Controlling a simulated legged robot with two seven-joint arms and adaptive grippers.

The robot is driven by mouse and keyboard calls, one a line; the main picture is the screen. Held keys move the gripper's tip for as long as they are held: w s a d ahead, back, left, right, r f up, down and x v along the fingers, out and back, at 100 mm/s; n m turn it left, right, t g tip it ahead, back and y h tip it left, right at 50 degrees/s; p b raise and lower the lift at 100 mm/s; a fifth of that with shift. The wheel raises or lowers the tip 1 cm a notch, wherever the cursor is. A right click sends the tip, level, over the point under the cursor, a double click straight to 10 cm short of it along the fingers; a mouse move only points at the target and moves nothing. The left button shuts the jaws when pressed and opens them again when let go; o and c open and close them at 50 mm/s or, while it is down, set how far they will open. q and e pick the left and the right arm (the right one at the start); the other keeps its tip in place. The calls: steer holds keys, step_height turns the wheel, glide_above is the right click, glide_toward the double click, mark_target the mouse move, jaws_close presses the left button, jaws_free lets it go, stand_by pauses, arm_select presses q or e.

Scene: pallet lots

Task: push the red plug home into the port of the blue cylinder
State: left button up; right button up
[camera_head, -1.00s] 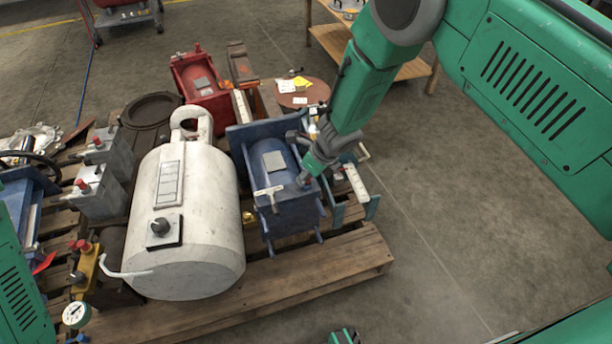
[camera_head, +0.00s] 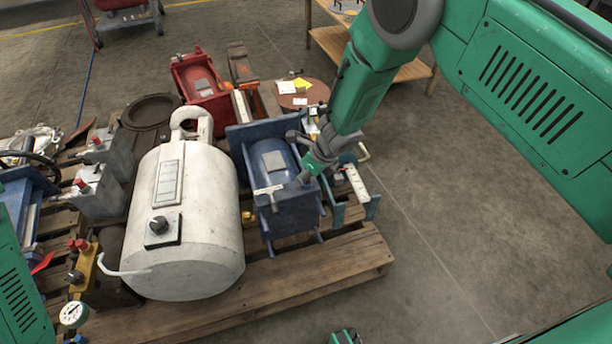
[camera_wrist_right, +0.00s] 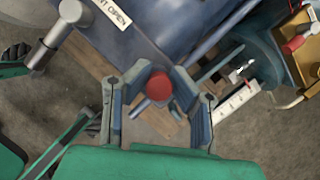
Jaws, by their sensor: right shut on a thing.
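The blue cylinder (camera_head: 279,158) lies in a blue cradle on the pallet, with a grey plate on top and a white label at its near end. My right gripper (camera_head: 306,178) is at the near right edge of the blue cylinder, pointing down. In the right wrist view the red plug (camera_wrist_right: 160,86) sits between the two fingers, close beside the blue body, and the gripper is shut on it. The port is hidden, so I cannot tell how deep the plug sits.
A red machine (camera_head: 203,80) is behind. A blue bracket with a white bar (camera_head: 356,184) is close to the right of my gripper. The wooden pallet (camera_head: 330,258) has bare boards in front, and the floor on the right is clear.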

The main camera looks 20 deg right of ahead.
steer(key=shift+s+f, duration=0.5)
steer(key=shift+f, duration=0.25)
steer(key=shift+o, duration=1.2)
steer(key=shift+f, duration=0.15)
steer(key=o, duration=1.5)
steer(key=shift+w+f, duration=0.1)
steer(key=shift+c, duration=0.2)
steer(key=shift+w, duration=0.1)
steer(key=shift+d, duration=0.1)
steer(key=shift+w+r, duration=0.1)
steer(key=shift+r, duration=0.1)
